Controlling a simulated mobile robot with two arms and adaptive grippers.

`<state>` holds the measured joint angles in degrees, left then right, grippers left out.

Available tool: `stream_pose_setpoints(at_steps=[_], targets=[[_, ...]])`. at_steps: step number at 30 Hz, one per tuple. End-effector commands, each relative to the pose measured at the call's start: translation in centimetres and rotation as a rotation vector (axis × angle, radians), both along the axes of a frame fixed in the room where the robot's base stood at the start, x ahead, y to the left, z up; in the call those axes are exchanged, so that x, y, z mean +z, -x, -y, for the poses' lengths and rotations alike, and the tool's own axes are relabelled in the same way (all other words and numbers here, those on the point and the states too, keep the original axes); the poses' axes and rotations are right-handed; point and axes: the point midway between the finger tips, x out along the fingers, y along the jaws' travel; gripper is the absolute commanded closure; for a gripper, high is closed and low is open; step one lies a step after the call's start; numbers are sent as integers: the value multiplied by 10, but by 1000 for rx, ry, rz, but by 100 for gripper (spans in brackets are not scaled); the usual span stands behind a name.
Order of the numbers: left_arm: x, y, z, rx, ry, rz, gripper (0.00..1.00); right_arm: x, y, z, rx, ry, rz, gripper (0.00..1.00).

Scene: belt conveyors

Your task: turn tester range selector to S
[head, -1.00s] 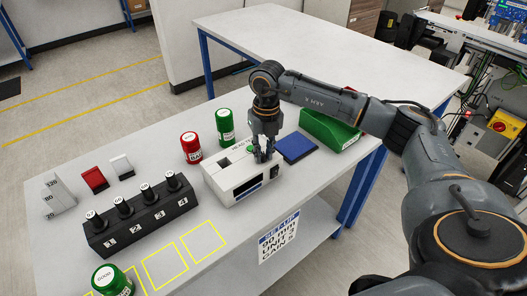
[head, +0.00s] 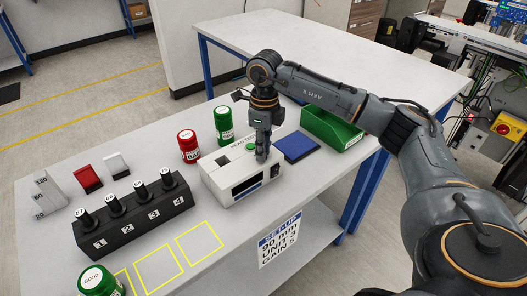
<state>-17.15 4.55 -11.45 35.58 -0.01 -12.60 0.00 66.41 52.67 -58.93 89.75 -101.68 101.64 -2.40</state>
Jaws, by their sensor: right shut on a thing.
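The tester (head: 233,184) is a white box with a dark display on its front, standing on the table. My right gripper (head: 262,156) points down at the right part of its top. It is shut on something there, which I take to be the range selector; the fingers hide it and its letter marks. A small green round spot (head: 252,146) shows on the tester's top just left of the fingers. My left gripper is not in view.
A black rack (head: 134,215) with numbered units stands left of the tester. Red (head: 188,146) and green (head: 224,125) cans stand behind it. A blue pad (head: 296,147) and green bin (head: 331,129) lie right. A set-up card (head: 279,242) hangs in front.

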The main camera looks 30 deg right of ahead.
Motion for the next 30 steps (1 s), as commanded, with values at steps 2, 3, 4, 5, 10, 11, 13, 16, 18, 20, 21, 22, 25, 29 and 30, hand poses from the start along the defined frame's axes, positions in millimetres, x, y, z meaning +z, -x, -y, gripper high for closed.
stream_pose_setpoints(at_steps=[2, 3, 4, 5, 10, 11, 13, 16, 18, 20, 21, 22, 25, 29, 30], targets=[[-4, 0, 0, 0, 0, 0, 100, -1, -1, 0, 49, -1, 3, 100], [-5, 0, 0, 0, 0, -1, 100, 0, -1, 0, 73, -1, 3, 100], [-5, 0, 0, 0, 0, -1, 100, 0, -1, 0, 88, -1, 4, 100], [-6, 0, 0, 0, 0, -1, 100, 0, -1, 0, 104, -1, 4, 100], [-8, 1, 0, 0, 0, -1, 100, 0, -1, 0, 168, 0, 3, 100], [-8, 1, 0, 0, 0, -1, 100, 0, -1, 0, 175, 0, 4, 100], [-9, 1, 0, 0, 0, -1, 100, 0, -1, 0, 190, -1, 3, 100], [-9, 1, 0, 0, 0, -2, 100, 0, -1, 0, 203, -1, 3, 100], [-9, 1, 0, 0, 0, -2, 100, 1, -1, 0, 207, -1, 3, 100], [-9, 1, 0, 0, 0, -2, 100, 1, -1, 0, 209, -1, 3, 100], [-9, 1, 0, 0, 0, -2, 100, 1, -1, 0, 209, -1, 3, 100], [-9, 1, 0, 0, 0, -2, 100, 1, -1, 0, 209, -1, 3, 100], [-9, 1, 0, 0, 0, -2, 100, 1, -1, 0, 209, -1, 3, 100], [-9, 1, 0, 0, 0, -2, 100, 1, -1, 0, 209, -1, 3, 78], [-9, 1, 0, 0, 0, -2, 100, 1, -1, 0, 209, -1, 3, 70]])
